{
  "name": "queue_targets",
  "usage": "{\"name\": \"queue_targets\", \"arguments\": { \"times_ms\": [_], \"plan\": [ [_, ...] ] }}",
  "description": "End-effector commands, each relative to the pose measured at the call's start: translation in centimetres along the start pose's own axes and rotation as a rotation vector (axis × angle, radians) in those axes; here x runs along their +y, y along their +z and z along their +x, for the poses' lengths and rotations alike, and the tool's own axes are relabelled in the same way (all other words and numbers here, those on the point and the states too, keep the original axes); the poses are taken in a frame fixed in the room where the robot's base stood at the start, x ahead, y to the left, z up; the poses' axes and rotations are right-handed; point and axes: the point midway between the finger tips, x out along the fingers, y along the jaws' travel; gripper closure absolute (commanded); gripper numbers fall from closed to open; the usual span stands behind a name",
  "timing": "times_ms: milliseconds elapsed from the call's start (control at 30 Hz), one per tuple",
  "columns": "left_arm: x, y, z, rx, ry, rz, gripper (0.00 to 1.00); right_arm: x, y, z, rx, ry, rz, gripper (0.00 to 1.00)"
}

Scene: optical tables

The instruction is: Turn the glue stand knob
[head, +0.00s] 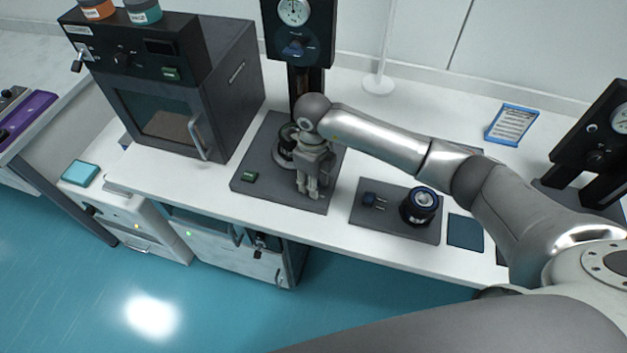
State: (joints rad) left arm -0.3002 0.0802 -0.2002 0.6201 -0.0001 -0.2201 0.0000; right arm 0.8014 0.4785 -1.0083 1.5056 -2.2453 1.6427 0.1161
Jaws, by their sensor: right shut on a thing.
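A dark stand (299,30) with a round white dial rises at the back of the white table, above a grey base plate (262,160). I take it to be the glue stand. My right gripper (312,192) points down over the front right part of this plate, with its fingers close together. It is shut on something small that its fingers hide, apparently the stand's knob. My wrist and arm cover part of the column and the round foot. My left gripper is not in view.
A black oven-like box (170,90) stands left of the stand. To the right, a grey plate (400,229) bears a black round device (421,205) and a small dark part (368,199). A blue-framed card (511,124) and another dark stand (600,130) are farther right.

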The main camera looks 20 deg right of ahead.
Motion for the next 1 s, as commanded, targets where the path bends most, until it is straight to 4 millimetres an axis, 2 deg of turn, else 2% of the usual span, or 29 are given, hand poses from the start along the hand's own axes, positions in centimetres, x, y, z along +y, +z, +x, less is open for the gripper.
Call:
{"name": "queue_targets", "arguments": {
  "times_ms": [1000],
  "plan": [
    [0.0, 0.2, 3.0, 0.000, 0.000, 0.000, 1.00, 0.0, 0.0, 0.1, -0.001, -0.001, 0.919, 0.95]
  ]
}}
